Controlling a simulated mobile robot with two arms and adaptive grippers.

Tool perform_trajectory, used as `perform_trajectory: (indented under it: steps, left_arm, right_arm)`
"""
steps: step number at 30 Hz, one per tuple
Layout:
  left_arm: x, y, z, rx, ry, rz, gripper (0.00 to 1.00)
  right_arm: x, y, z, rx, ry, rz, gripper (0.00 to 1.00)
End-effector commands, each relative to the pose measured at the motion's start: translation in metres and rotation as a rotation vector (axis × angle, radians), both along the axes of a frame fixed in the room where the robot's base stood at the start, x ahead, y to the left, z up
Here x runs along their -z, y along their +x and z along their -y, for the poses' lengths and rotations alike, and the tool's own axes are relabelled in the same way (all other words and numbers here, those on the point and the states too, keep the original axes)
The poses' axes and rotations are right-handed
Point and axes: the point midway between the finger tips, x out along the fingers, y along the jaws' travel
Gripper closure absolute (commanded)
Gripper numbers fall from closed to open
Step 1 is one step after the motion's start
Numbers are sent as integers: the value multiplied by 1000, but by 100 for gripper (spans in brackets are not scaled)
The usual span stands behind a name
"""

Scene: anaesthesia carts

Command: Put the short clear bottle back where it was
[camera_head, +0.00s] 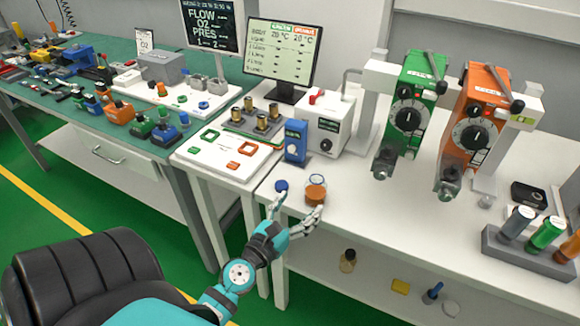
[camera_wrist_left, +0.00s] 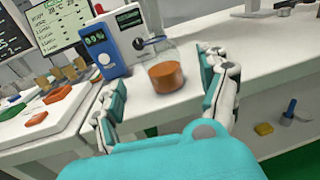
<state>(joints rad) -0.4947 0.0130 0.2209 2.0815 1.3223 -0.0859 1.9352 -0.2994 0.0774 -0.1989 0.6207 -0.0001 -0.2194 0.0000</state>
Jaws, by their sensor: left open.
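A short clear bottle (camera_head: 316,190) with orange liquid stands upright on the white table near its front edge. In the left wrist view the bottle (camera_wrist_left: 166,76) shows ahead, beyond the palm. My left gripper (camera_head: 297,209) is open at the table's front edge, with its fingers spread. One fingertip is close to the bottle's front side in the head view; I cannot tell whether it touches. In the left wrist view the bottle appears between the two spread fingers. The gripper holds nothing. My right gripper is not in view.
A small blue round piece (camera_head: 282,186) lies left of the bottle. A blue meter (camera_head: 295,141) and a white box (camera_head: 326,125) stand behind it. Green (camera_head: 410,105) and orange (camera_head: 474,125) vaporizers stand to the right. The tabletop right of the bottle is clear.

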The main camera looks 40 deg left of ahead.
Motion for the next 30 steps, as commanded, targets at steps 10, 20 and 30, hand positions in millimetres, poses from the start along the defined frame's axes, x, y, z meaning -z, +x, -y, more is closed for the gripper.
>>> perform_trajectory:
  steps: [10, 20, 30]
  left_arm:
    - [0, -37, 4, 1, -1, 1, 23]
    - [42, -34, 10, 23, 143, -93, 23]
    - [340, -102, 79, 651, 1352, -604, 23]
  right_arm:
    - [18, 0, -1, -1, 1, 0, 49]
    - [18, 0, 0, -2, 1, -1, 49]
    - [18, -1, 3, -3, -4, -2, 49]
